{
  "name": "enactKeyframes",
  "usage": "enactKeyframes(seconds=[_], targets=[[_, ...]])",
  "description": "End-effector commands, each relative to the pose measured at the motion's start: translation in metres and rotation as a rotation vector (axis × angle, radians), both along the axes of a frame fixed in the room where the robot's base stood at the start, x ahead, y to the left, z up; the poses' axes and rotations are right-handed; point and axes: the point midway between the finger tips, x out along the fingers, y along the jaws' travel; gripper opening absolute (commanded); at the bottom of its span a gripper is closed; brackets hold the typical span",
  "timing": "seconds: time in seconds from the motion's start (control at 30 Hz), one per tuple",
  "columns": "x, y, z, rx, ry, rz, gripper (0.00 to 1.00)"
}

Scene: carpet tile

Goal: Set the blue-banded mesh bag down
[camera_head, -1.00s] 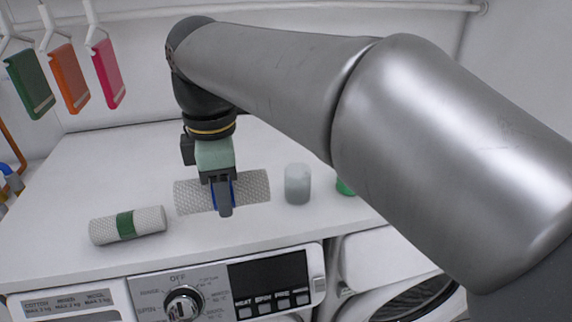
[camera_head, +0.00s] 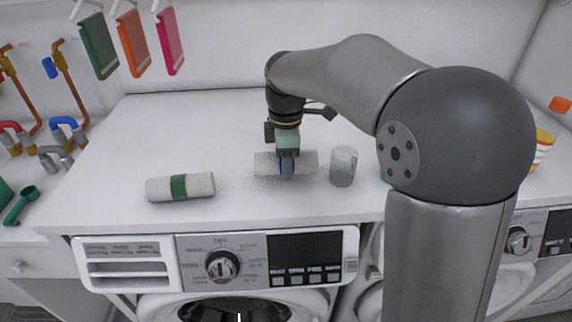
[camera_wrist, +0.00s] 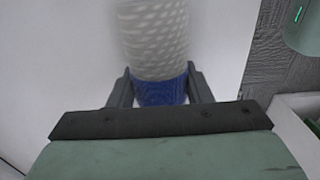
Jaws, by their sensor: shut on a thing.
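The blue-banded mesh bag (camera_head: 305,162) is a pale, roughly cylindrical roll lying level across my gripper (camera_head: 287,172). My gripper points down and is shut around its middle, over the blue band. In the wrist view the white mesh (camera_wrist: 153,38) and the blue band (camera_wrist: 160,92) show between the two fingers. The bag is over the white worktop (camera_head: 235,207); I cannot tell whether its underside touches. The fingers hide part of the band.
A green-banded mesh bag (camera_head: 180,187) lies on the worktop to the left. A frosted cup (camera_head: 343,166) stands just right of the held bag. The worktop's front edge is above a washing machine (camera_head: 222,265). The left rear worktop is clear.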

Motion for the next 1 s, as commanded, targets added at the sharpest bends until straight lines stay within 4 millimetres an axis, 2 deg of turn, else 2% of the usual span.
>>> enactKeyframes(seconds=[0.13,0.57,0.6,0.63,0.67,1.0], targets=[[-0.001,0.000,-0.018,0.000,0.001,0.001,0.23],[-0.001,0.000,-0.025,0.000,0.000,0.001,0.23],[-0.001,0.000,-0.024,0.000,0.000,0.001,0.56],[-0.001,0.000,-0.023,0.000,0.000,0.001,0.64],[-0.001,0.000,-0.023,0.000,0.000,0.001,0.67],[-0.001,0.001,-0.017,0.001,-0.001,0.001,0.67]])
